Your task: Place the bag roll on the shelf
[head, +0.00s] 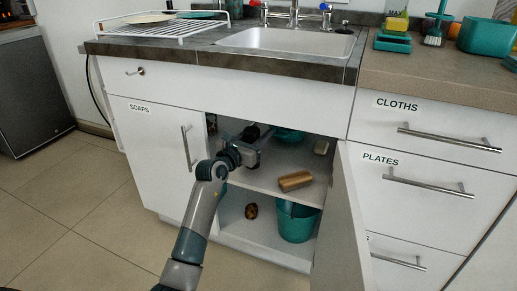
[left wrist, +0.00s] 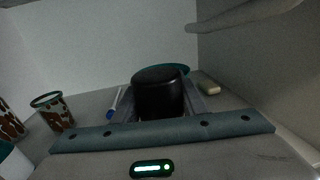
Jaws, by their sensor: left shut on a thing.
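The bag roll, a black cylinder, stands roughly upright between my left gripper's fingers in the left wrist view (left wrist: 158,90). In the head view it is a small dark shape (head: 264,130) inside the open sink cabinet. My left gripper (head: 252,146) reaches through the cabinet opening and is shut on the roll. The upper shelf (head: 268,178) lies below the gripper, and its grey surface also shows in the left wrist view (left wrist: 85,118). I cannot tell whether the roll's base touches the shelf. My right gripper is in neither view.
A teal bowl (head: 289,135) and a pale block (head: 321,146) are farther back. A patterned cup (left wrist: 52,112) and a blue-white stick (left wrist: 115,103) are left of the roll. A teal bucket (head: 298,222) stands below. The cabinet door (head: 347,215) is open.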

